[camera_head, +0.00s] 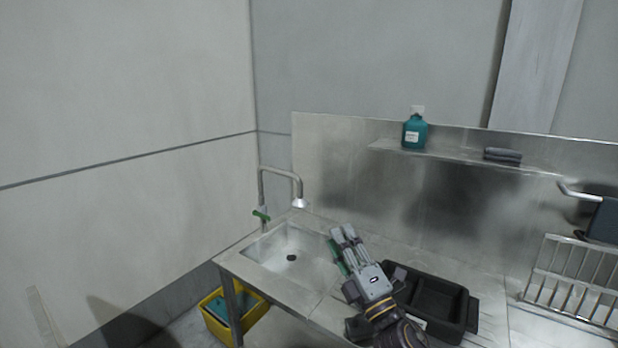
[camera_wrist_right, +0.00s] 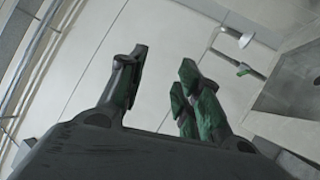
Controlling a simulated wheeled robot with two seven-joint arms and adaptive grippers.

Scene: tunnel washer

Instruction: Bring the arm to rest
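My right gripper (camera_head: 343,234) reaches in from the lower right of the head view. It is above the steel counter, between the sink and a black tray. In the right wrist view its two fingers (camera_wrist_right: 160,82) stand apart with an empty gap between them. Green patches show on the right-hand finger there. A green strip (camera_head: 338,257) also shows along the gripper's left side in the head view; I cannot tell whether it is part of the finger. My left gripper is not in view.
The sink (camera_head: 265,250) has a curved tap (camera_head: 280,172) with a green handle. The black divided tray (camera_head: 458,318) lies right of my gripper. A teal bottle (camera_head: 414,134) and dark folded cloth (camera_head: 502,155) sit on the shelf. A wire rack (camera_head: 575,285) is right; a yellow bin (camera_head: 218,327) stands below.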

